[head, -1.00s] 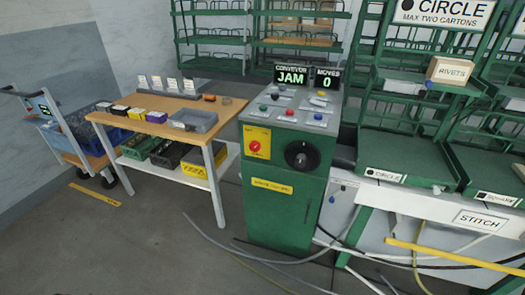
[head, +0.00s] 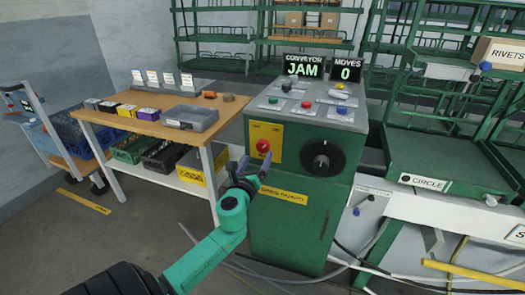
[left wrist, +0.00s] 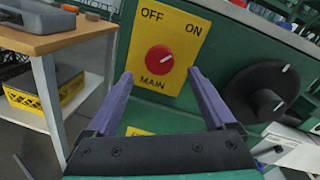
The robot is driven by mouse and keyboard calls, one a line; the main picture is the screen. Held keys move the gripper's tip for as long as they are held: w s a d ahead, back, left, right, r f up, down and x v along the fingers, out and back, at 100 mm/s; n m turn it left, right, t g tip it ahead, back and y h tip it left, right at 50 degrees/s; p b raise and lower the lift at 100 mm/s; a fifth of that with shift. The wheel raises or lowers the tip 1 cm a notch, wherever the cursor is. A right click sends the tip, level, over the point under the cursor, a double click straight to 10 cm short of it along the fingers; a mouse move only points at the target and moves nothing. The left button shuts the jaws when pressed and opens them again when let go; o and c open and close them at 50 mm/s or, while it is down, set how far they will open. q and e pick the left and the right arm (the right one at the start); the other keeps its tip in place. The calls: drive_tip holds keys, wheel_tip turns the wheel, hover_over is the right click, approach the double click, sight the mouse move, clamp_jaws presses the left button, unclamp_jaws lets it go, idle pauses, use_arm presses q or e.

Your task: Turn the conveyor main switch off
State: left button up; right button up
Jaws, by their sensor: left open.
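The conveyor main switch is a red round knob (head: 263,146) on a yellow plate (head: 275,131) on the front of the green control cabinet (head: 295,225). In the left wrist view the knob (left wrist: 159,59) carries a white mark pointing up and right, toward the word ON; OFF is at the upper left and MAIN below. My left gripper (head: 251,170) is open, with purple fingers just in front of and below the knob in the head view. In the left wrist view the fingers (left wrist: 163,85) flank the knob's lower area, apart from it and empty. My right gripper is not in view.
A large black dial (head: 321,158) sits right of the plate. Several buttons cover the sloped top, under displays reading CONVEYOR JAM (head: 304,66) and MOVES 0 (head: 346,70). A wooden table (head: 150,125) stands at left. Cables lie on the floor by the cabinet.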

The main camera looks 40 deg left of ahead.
sight(262, 148)
use_arm(q)
drive_tip(key=x, duration=0.5)
drive_tip(key=shift+w+a, duration=0.1)
drive_tip(key=shift+w, duration=0.2)
drive_tip(key=shift+c, duration=0.8)
drive_tip(key=c, duration=1.2)
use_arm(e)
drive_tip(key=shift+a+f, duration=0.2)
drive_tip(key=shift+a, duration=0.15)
